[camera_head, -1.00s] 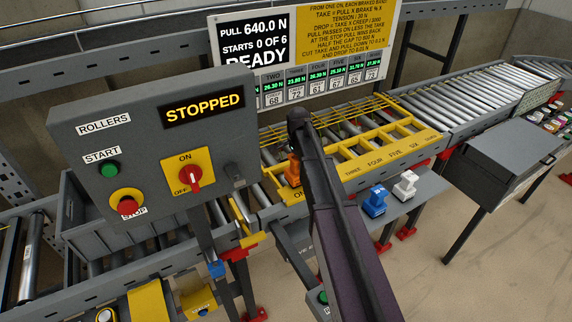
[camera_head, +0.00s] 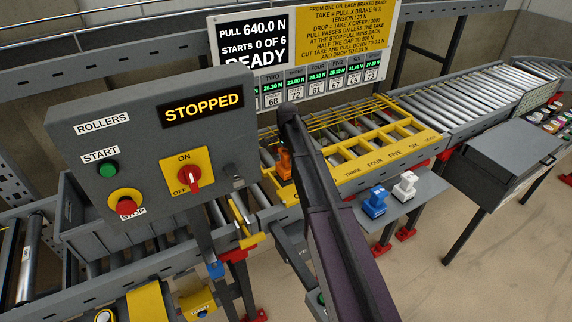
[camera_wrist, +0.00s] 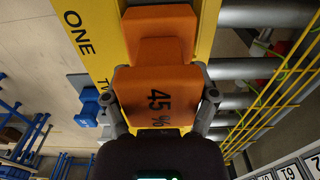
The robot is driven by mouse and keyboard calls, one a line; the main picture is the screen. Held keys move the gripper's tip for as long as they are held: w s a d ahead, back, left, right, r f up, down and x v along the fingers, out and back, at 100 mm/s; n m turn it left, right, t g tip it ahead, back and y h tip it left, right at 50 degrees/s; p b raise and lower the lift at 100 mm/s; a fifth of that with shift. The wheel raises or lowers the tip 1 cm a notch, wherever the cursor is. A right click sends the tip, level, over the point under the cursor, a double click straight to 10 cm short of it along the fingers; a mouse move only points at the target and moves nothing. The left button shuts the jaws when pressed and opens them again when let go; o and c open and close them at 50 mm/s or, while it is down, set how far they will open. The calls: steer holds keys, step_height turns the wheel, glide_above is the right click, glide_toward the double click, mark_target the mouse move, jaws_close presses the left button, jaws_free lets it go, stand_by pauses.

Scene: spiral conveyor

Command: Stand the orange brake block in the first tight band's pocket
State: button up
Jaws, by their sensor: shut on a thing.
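The orange brake block (camera_wrist: 158,92), marked 45 %, is between the two fingers of my gripper (camera_wrist: 160,98), which is shut on it. In the head view the orange block (camera_head: 284,163) is upright at the near end of the yellow pocket frame (camera_head: 352,172), just left of my arm. In the wrist view it overlaps the pocket beside the ONE label on the yellow frame (camera_wrist: 75,30), with rollers to its right. I cannot tell whether its foot is seated or still above the pocket floor. My arm hides part of the frame.
A blue block (camera_head: 375,203) and a white block (camera_head: 405,185) stand on a grey shelf (camera_head: 425,184) beside the frame. A control box (camera_head: 155,145) reading STOPPED stands at left. Thin yellow rods (camera_head: 345,115) run above the rollers behind the pockets.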

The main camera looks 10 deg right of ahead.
mark_target(287, 162)
steer(key=shift+w+f+b, duration=0.1)
steer(key=shift+f+b, duration=0.35)
steer(key=shift+f, duration=0.05)
steer(key=shift+f+b, duration=1.3)
steer(key=o, duration=1.2)
steer(key=shift+r, duration=0.25)
step_height(287, 162, up, 12)
steer(key=p, duration=1.2)
steer(key=shift+f, duration=0.15)
